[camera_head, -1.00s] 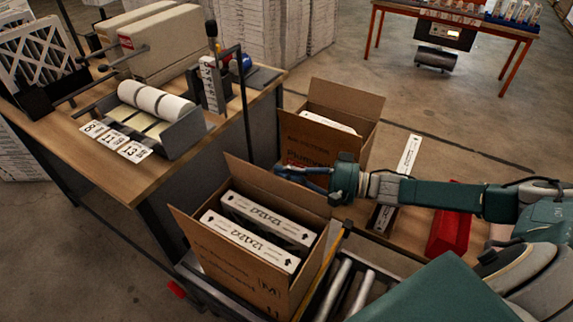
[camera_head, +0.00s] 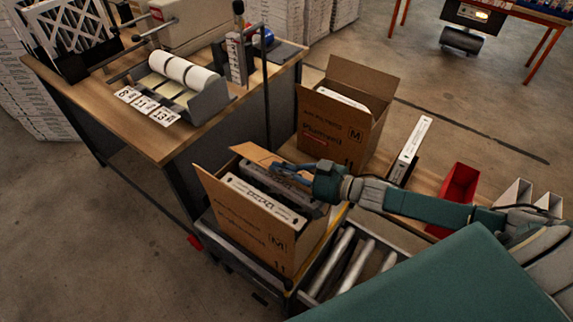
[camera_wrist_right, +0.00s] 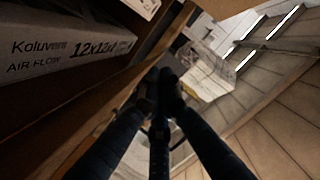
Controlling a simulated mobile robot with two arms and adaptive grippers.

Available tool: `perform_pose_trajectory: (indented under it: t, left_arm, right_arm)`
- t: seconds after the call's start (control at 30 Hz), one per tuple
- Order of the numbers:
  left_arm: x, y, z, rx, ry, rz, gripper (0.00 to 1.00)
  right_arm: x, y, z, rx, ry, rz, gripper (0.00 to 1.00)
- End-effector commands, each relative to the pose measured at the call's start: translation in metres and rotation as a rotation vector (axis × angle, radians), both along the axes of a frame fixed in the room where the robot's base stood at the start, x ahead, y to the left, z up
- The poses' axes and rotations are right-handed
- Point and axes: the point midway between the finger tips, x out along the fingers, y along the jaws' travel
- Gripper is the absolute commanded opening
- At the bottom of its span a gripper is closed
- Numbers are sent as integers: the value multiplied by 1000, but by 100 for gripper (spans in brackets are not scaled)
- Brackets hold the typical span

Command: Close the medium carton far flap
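The near brown carton (camera_head: 262,232), marked M, stands on the cart at the end of the rollers, with white boxed filters (camera_head: 265,198) inside. My left gripper is not in view.
A second open carton (camera_head: 335,125), also marked M, stands just behind. A workbench (camera_head: 150,138) with label rolls (camera_head: 180,74) is at the left. Right lie rollers (camera_head: 345,270), an upright white filter box (camera_head: 410,150) and a red bin (camera_head: 458,190).

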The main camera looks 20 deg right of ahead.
Motion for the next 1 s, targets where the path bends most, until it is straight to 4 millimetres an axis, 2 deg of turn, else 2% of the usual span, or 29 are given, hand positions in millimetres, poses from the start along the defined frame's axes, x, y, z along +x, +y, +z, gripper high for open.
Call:
perform_pose_trajectory:
  t: [0.17,0.5,1.0]
  left_arm:
    - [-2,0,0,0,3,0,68]
    - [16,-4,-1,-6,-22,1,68]
    - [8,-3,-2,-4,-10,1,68]
  right_arm:
    - [-2,7,-12,-43,-25,-1,0]
    - [-6,15,-26,-41,-24,0,0]
    - [-7,16,-29,-41,-24,0,0]
